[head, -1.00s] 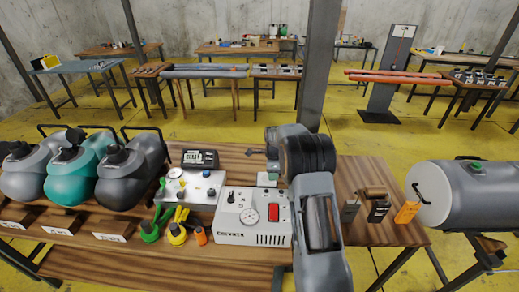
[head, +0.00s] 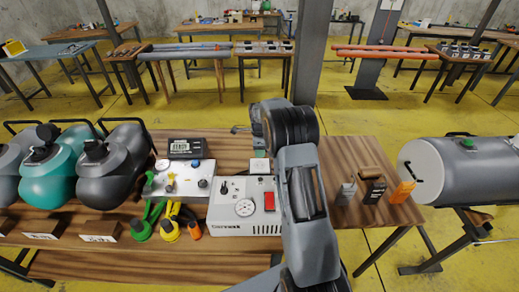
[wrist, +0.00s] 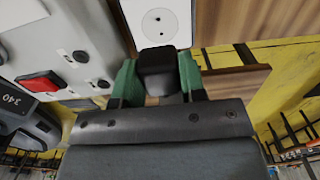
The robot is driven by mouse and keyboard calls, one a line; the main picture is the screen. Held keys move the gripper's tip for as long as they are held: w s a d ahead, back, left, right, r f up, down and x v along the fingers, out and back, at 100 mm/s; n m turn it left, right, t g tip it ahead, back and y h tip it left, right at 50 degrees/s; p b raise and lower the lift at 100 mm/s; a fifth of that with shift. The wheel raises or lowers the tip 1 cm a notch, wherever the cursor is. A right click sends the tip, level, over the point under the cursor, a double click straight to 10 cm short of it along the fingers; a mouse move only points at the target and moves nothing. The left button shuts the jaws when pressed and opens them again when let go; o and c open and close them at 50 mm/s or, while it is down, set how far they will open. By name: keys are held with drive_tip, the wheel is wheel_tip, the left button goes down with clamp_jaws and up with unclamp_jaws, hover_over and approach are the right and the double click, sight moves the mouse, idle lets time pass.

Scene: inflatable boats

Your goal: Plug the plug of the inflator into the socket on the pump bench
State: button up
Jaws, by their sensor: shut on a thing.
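The inflator (head: 245,210) is a white box with a red switch and a dial on the bench. In the wrist view, part of its face (wrist: 68,48) shows at the upper left. The socket (wrist: 158,21) is a white plate with a round two-hole face at the top of the wrist view. It shows small and pale behind the inflator in the head view (head: 259,167). My gripper (wrist: 158,78) has green fingers shut on the black plug (wrist: 157,61). The plug overlaps the socket plate's lower edge, with the round face uncovered. I cannot tell whether they touch. My arm partly hides the gripper in the head view.
The wooden pump bench (head: 345,155) carries a second control box (head: 181,180) and a black display (head: 187,147). Teal (head: 52,180) and dark tanks stand left. A grey cylinder (head: 455,170) lies right. Small blocks with tags (head: 373,188) sit on the bench's right part.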

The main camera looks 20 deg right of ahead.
sight(259, 165)
drive_tip(key=shift+f+b, duration=1.5)
drive_tip(key=shift+f, duration=1.25)
drive_tip(key=shift+f+b, duration=0.6)
drive_tip(key=shift+b, duration=0.1)
idle(0.6)
drive_tip(key=o, duration=1)
drive_tip(key=shift+c, duration=0.2)
drive_tip(key=shift+r, duration=0.1)
wheel_tip(259, 165, up, 14)
drive_tip(key=shift+f+b, duration=0.15)
drive_tip(key=shift+b, duration=0.5)
drive_tip(key=shift+a, duration=0.1)
